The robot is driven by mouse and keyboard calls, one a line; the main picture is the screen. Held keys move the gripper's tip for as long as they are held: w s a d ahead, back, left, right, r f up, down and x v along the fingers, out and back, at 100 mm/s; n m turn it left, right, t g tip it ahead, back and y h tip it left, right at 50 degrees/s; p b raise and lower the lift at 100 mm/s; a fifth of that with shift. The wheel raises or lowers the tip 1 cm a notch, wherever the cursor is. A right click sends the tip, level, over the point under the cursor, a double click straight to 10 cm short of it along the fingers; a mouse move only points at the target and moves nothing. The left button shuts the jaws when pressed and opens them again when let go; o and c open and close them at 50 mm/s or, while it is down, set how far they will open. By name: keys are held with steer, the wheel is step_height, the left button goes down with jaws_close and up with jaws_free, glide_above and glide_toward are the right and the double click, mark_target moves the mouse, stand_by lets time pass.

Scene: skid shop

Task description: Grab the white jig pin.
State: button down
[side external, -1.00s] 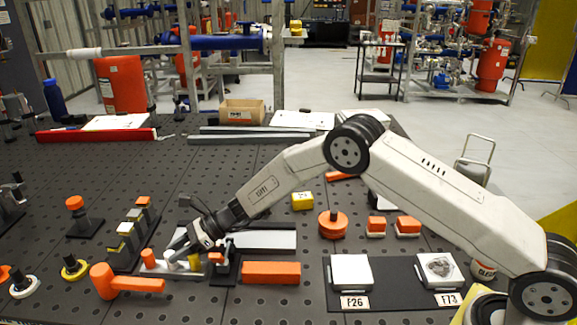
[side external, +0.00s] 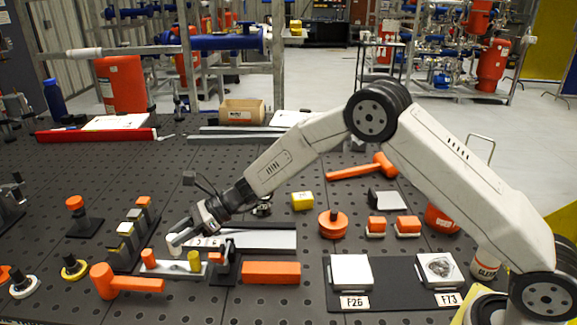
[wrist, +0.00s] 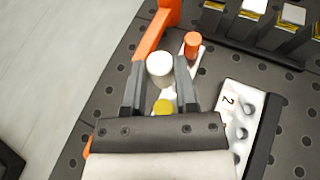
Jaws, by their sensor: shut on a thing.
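The white jig pin (wrist: 159,68) is gripped between the two fingers of my gripper (wrist: 160,82) in the wrist view. In the side view my gripper (side external: 178,236) holds the white pin (side external: 174,240) above the pale jig strip (side external: 172,267). An orange pin (side external: 148,257) and a yellow pin (side external: 194,260) stand on that strip, one on each side of the held pin. The wrist view also shows the orange pin (wrist: 192,44) and the yellow pin (wrist: 163,107), partly hidden by my gripper.
An orange mallet (side external: 125,282) lies in front of the strip, and an orange block (side external: 270,272) lies to its right. A row of black holders (side external: 128,238) stands behind left. A dark tray (side external: 392,298) with white blocks is at the right.

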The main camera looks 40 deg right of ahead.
steer(key=s+d+r, duration=0.1)
steer(key=s+r, duration=0.1)
steer(key=s, duration=0.1)
steer(key=s+d+r, duration=0.1)
steer(key=s+r, duration=0.1)
steer(key=s, duration=0.1)
steer(key=s+d+r, duration=0.1)
steer(key=s+r, duration=0.1)
steer(key=s, duration=0.1)
steer(key=shift+d+r, duration=0.1)
steer(key=shift+d, duration=0.1)
steer(key=shift+s+d+r, duration=0.15)
steer(key=shift+s+r, duration=0.05)
steer(key=shift+s, duration=0.25)
steer(key=shift+s+d+r, duration=0.15)
steer(key=shift+s, duration=0.25)
stand_by(0.3)
